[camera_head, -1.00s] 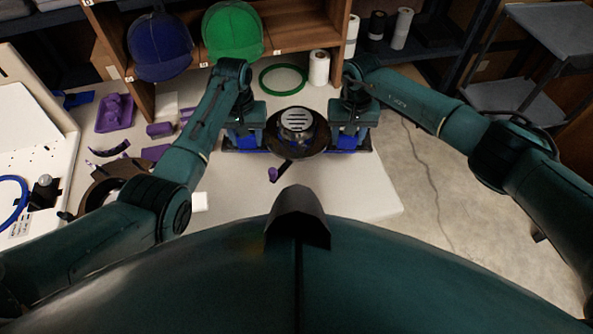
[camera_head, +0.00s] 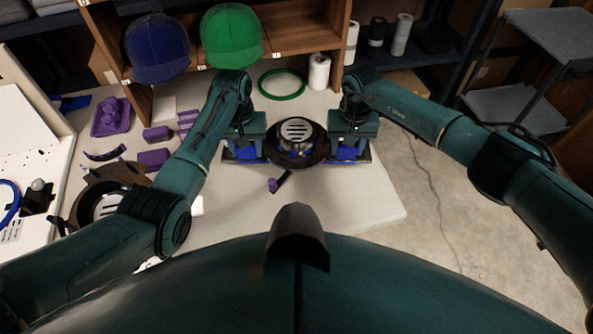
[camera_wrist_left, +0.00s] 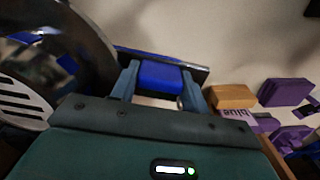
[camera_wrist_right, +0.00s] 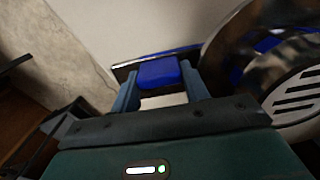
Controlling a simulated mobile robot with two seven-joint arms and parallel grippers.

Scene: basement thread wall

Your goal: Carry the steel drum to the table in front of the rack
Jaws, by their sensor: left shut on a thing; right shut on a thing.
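The steel drum (camera_head: 297,131) is round, with a slotted top and a wide dark rim. It sits between my grippers, over the white table (camera_head: 340,205) in front of the wooden rack (camera_head: 300,35). A blue handle shows at each side of it. My left gripper (camera_head: 245,149) is shut on the left handle, seen in the left wrist view (camera_wrist_left: 160,76). My right gripper (camera_head: 350,151) is shut on the right handle, seen in the right wrist view (camera_wrist_right: 157,73). The drum looks level. I cannot tell whether its underside touches the table.
Purple pieces (camera_head: 153,158) and another slotted round part (camera_head: 106,205) are left. Open floor (camera_head: 455,200) is right.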

